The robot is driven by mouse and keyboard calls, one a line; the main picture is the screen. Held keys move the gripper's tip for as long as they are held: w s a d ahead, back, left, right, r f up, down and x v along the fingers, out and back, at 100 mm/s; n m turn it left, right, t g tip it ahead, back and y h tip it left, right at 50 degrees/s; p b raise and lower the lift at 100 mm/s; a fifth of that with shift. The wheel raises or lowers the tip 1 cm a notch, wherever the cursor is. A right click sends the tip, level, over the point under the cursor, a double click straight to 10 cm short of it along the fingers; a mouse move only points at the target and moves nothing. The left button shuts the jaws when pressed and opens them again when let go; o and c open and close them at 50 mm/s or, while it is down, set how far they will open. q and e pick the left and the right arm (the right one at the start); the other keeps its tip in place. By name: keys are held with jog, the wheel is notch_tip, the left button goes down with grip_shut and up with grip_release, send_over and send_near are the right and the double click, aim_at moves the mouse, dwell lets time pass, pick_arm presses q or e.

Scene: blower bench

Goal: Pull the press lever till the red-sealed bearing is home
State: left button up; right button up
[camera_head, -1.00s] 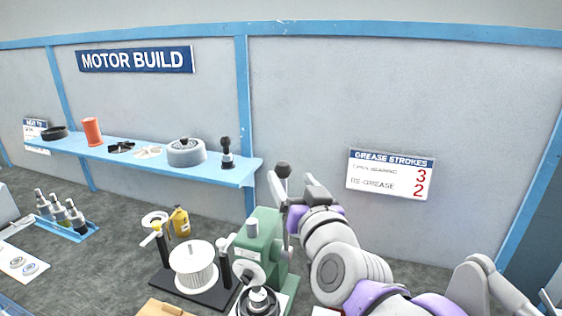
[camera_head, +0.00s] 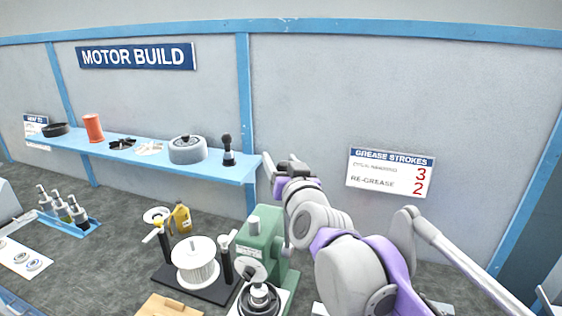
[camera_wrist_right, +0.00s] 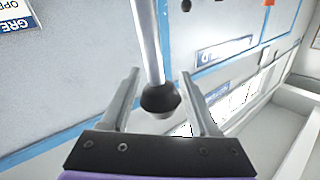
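The green press (camera_head: 260,238) stands on the bench at the lower middle of the head view. Its metal lever (camera_head: 287,242) rises on its right side, partly hidden by my right arm. In the right wrist view the lever rod (camera_wrist_right: 146,40) ends in a black knob (camera_wrist_right: 160,98) between the fingers of my right gripper (camera_wrist_right: 160,75). Both fingers stand apart from the knob, with gaps on each side. In the head view the right gripper (camera_head: 287,166) is at the lever's top. A dark round part (camera_head: 258,299) sits under the press ram; no red seal can be made out. My left gripper is out of view.
A wound white spool (camera_head: 195,262) on a black stand and a yellow bottle (camera_head: 181,217) are left of the press. A blue shelf (camera_head: 236,173) with motor parts runs along the wall. A wooden block (camera_head: 170,306) lies in front.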

grip_shut()
dwell(1.1)
